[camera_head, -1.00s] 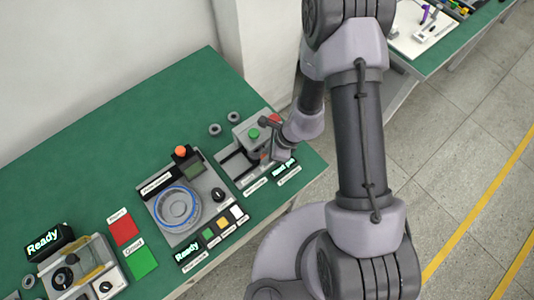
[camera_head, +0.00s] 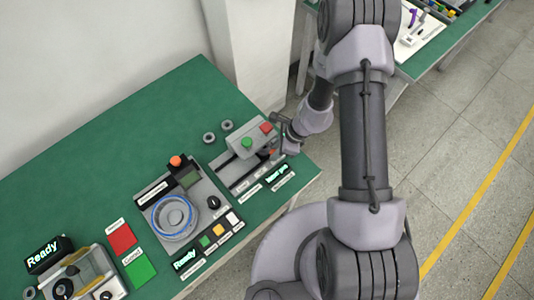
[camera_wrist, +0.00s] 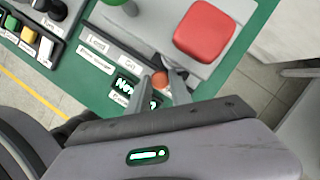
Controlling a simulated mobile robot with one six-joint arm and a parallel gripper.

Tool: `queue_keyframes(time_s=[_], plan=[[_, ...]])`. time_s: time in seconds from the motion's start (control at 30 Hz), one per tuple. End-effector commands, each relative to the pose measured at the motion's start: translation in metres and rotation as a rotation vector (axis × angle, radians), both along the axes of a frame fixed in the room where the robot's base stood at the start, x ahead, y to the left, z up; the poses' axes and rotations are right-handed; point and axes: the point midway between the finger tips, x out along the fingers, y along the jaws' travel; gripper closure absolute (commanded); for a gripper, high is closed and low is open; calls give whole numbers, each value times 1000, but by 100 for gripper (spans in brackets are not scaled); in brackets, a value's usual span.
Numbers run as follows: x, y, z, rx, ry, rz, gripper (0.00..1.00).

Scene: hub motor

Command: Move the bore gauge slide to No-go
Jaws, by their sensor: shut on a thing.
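The bore gauge is a grey fixture (camera_head: 232,171) at the right end of the green table. Its raised block carries a green button (camera_head: 247,143) and a red button (camera_head: 266,128). The red button also shows large in the wrist view (camera_wrist: 205,33). My gripper (camera_wrist: 167,76) is shut on a small orange-red slide knob (camera_wrist: 159,81) at the near side of the gauge. In the head view my gripper (camera_head: 277,149) is at the gauge's right end. A "Go" label (camera_wrist: 130,65) lies left of the fingers. I cannot see a No-go label; the fingers cover part of the plate.
A lit display (camera_wrist: 134,93), partly hidden by my gripper, sits by the gauge's near edge. Left stands a device with a blue-ringed dial (camera_head: 172,215) and an orange knob (camera_head: 176,161). Two grey rings (camera_head: 226,125) lie behind the gauge. Red and green pads (camera_head: 140,270) lie farther left.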

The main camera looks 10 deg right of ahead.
Motion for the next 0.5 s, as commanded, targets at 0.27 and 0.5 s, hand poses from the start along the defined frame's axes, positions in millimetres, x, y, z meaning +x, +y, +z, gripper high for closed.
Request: queue_keyframes(time_s=[0.27,0.5], plan=[[7,-7,0,-1,-5,-2,100],[7,-7,0,-1,-5,-2,67]])
